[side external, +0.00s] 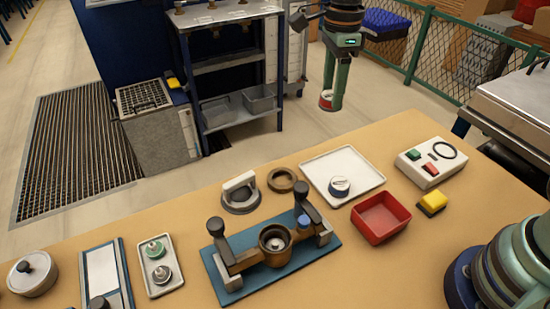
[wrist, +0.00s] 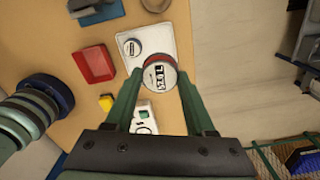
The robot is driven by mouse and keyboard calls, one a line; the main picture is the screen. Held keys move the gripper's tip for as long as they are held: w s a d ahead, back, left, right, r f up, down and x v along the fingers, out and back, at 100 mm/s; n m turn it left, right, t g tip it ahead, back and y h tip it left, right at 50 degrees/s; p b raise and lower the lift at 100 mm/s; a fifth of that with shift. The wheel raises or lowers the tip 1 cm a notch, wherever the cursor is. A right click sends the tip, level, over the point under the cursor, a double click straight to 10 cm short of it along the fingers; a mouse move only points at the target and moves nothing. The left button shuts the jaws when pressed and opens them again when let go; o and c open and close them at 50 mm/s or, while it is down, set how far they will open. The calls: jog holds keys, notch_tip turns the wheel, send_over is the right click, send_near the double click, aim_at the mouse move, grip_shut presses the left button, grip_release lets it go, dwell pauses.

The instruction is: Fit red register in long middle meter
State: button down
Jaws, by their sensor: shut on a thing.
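The red register (side external: 326,99) has a red rim and, in the wrist view (wrist: 160,73), a pale round face with black markings. My gripper (side external: 328,95) is shut on it and holds it in the air, pointing down, at the far side of the table. In the wrist view my two green fingers (wrist: 160,82) grip it from both sides. The brass meter (side external: 275,243) sits clamped on a blue plate (side external: 230,291) near the table's front middle, its round top facing up. My gripper is well away from it, above and behind.
Two dark upright knobs (side external: 302,194) flank the meter.

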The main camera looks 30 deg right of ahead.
jog(key=shift+a+r, duration=0.2)
jog(key=shift+r, duration=0.2)
jog(key=shift+s+a+f+n, duration=1)
jog(key=shift+s+a+f, duration=0.45)
jog(key=shift+s+a, duration=1.45)
jog(key=shift+s+a+f+n, duration=1.2)
jog(key=shift+s+a, duration=0.8)
jog(key=shift+a, duration=1.8)
jog(key=shift+s+a+f+n, duration=0.8)
jog(key=shift+s+a+f, duration=0.85)
jog(key=shift+s+a, duration=1.25)
jog(key=shift+w+a+f, duration=0.15)
jog(key=shift+f, duration=0.65)
jog(key=shift+w+a+f, duration=0.15)
jog(key=shift+f, duration=0.65)
jog(key=shift+w+a+f, duration=0.15)
jog(key=shift+f, duration=0.65)
grip_release()
jog(key=shift+r, duration=0.1)
